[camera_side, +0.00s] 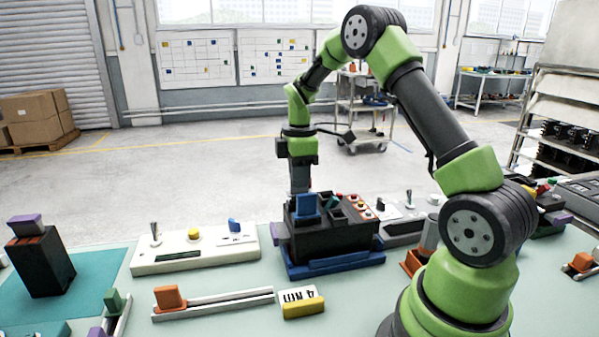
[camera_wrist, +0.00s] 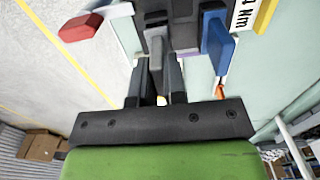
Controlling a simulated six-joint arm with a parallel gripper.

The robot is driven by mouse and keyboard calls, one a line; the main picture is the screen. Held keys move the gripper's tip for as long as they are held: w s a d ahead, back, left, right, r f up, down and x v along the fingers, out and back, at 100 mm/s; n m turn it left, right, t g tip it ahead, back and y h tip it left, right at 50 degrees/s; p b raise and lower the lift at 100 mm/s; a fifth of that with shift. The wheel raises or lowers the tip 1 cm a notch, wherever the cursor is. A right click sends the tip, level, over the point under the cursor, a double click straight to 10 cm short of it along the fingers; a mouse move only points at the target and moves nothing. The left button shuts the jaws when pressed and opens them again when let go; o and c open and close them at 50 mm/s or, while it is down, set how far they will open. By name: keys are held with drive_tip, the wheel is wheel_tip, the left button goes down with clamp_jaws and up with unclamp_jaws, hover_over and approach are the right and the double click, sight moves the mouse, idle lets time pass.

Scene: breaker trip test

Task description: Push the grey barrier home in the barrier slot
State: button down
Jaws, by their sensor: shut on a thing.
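My gripper (camera_side: 300,186) points down over the left part of the black breaker housing (camera_side: 340,238), behind its blue lever in the side view. In the wrist view my gripper (camera_wrist: 158,82) has its fingers close together on the grey barrier (camera_wrist: 157,46), whose visible end shows just beyond the fingertips, at the housing. The blue lever (camera_side: 306,205) stands up from the housing and shows close to the right of the fingers in the wrist view (camera_wrist: 216,38). The barrier's lower part and the slot are hidden, so its depth cannot be told.
The housing sits in a blue holder (camera_side: 340,264). A purple block (camera_side: 280,231) sticks out at its left. A cream panel with switches (camera_side: 195,249) stands to the left. An orange slider on a rail (camera_side: 170,298) and a yellow block (camera_side: 304,308) lie in front.

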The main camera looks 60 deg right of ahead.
drive_tip(key=shift+f, duration=0.75)
drive_tip(key=c, duration=1.1)
unclamp_jaws()
wheel_tip(320, 180, up, 10)
drive_tip(key=shift+f, duration=0.1)
drive_tip(key=s+a+r+m+t, duration=0.2)
drive_tip(key=s+a+r+m, duration=0.1)
drive_tip(key=a+r, duration=0.35)
drive_tip(key=s+a+m+t+y, duration=0.2)
drive_tip(key=s+a+m+t, duration=0.3)
drive_tip(key=s+a+m, duration=0.5)
drive_tip(key=s+a, duration=0.2)
drive_tip(key=s, duration=0.3)
drive_tip(key=shift+a+r, duration=0.25)
drive_tip(key=shift+a, duration=0.05)
